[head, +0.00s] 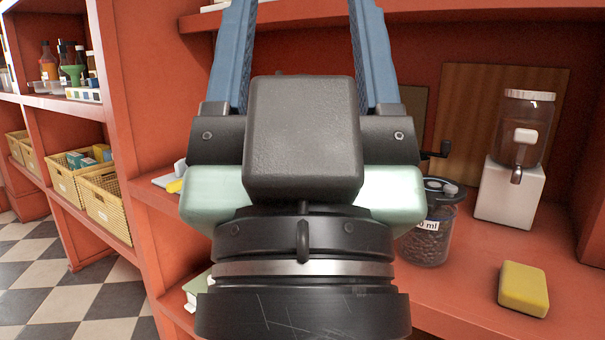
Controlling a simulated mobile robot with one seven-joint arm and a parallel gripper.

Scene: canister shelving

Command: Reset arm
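My gripper (303,12) fills the middle of the head view, close to the camera. Its two blue fingers point up and stand wide apart. They run to the top edge of the picture, so their tips may be cut off. Between them I see only the red back wall and a shelf edge, and nothing is held. A glass canister (428,240) of dark beans, with a dark lid and a white label, stands on the red shelf just right of my wrist. My wrist hides part of the shelf behind it.
A drink dispenser (522,125) stands on a white block (508,194) at the right. A yellow sponge (523,288) lies near the shelf's front right. Wooden boards (470,110) lean at the back. Left shelves hold bottles (68,62) and wicker baskets (106,204). Checkered floor (70,295) is open lower left.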

